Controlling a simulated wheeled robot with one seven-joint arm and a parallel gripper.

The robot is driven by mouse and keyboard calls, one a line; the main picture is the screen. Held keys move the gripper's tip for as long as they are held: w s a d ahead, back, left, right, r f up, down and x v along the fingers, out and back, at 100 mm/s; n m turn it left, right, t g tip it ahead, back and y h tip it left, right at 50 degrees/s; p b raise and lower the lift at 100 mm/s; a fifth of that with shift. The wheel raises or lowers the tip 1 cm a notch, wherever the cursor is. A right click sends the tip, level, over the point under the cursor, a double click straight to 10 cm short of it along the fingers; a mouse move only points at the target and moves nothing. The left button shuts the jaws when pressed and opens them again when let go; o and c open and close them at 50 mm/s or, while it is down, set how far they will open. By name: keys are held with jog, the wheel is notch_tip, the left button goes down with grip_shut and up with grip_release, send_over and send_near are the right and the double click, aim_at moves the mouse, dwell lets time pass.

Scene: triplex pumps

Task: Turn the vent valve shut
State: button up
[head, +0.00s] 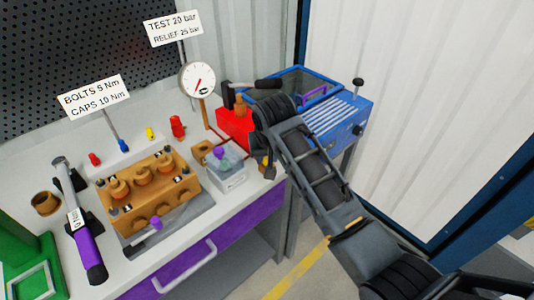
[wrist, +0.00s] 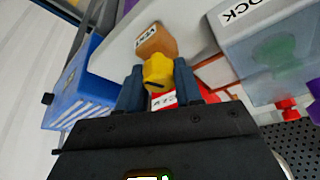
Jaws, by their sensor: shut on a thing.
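The vent valve shows in the wrist view as a brass-coloured block (wrist: 156,42) with a small label that seems to read VENT. Its yellow knob (wrist: 157,72) sits between the two dark fingers of my gripper (wrist: 158,84), which is shut on it. In the head view my gripper (head: 266,163) is at the right end of the bench, with a bit of yellow at its tip. My arm hides most of the valve there. The knob's turn angle is hard to tell.
A red pump box (head: 234,127) and a pressure gauge (head: 197,81) stand beside my gripper. A clear lidded box (head: 227,178) is close on its left. A blue case (head: 341,118) is on the right. The brass pump block (head: 150,190) and a purple-handled torque wrench (head: 88,245) lie further left.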

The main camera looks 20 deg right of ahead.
jog(key=shift+m+h, duration=0.5)
jog(key=shift+m, duration=0.8)
jog(key=o, duration=1)
jog(key=shift+b+v, duration=0.45)
jog(key=shift+v, duration=3.5)
jog(key=shift+w, duration=0.1)
